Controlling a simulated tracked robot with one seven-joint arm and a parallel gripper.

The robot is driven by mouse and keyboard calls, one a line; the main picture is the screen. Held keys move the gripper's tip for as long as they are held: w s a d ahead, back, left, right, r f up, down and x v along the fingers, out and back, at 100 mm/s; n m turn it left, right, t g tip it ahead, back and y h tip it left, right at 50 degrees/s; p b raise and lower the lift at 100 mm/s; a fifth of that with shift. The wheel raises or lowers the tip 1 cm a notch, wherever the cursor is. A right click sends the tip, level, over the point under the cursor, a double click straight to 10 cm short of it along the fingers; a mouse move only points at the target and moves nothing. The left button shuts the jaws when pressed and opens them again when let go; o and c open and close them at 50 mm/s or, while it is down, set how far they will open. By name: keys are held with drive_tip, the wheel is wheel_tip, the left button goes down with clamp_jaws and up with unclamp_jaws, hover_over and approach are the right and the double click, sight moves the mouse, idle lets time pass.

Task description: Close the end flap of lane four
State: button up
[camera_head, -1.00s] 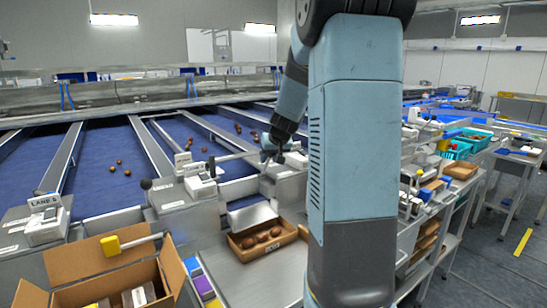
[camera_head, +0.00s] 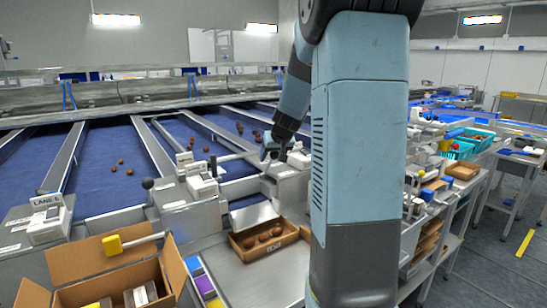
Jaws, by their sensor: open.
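My gripper (camera_head: 268,152) is small in the picture, at the far end of my arm, above the lane ends right of centre. It is open, and its fingertips show only as a dark shape beside a metal bar; I cannot tell if they touch it. A tilted metal end flap (camera_head: 252,215) stands at the end of a middle lane, over a cardboard box of dates (camera_head: 285,238). The white label unit (camera_head: 203,185) beside it is too small to read, so I cannot tell which lane is four.
A white "LANE" unit (camera_head: 46,222) stands at the left. An open cardboard box (camera_head: 82,262) is in front of it. Loose dates (camera_head: 130,171) lie on the blue belts. My arm hides the right-hand lane ends. Crates and benches stand at the right.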

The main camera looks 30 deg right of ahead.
drive_tip(key=v, duration=1.2)
drive_tip(key=shift+s+r, duration=0.25)
drive_tip(key=shift+r, duration=0.1)
drive_tip(key=s+a+n+y, duration=0.1)
drive_tip(key=s+a, duration=0.9)
drive_tip(key=a, duration=0.2)
drive_tip(key=s+a+f+g, duration=0.1)
drive_tip(key=s+a, duration=0.3)
drive_tip(key=s, duration=0.4)
drive_tip(key=s+a+f+n+g, duration=0.1)
drive_tip(key=s+a+f, duration=0.2)
drive_tip(key=s, duration=0.5)
drive_tip(key=shift+a, duration=0.35)
drive_tip(key=shift+f, duration=0.1)
drive_tip(key=shift+c, duration=0.4)
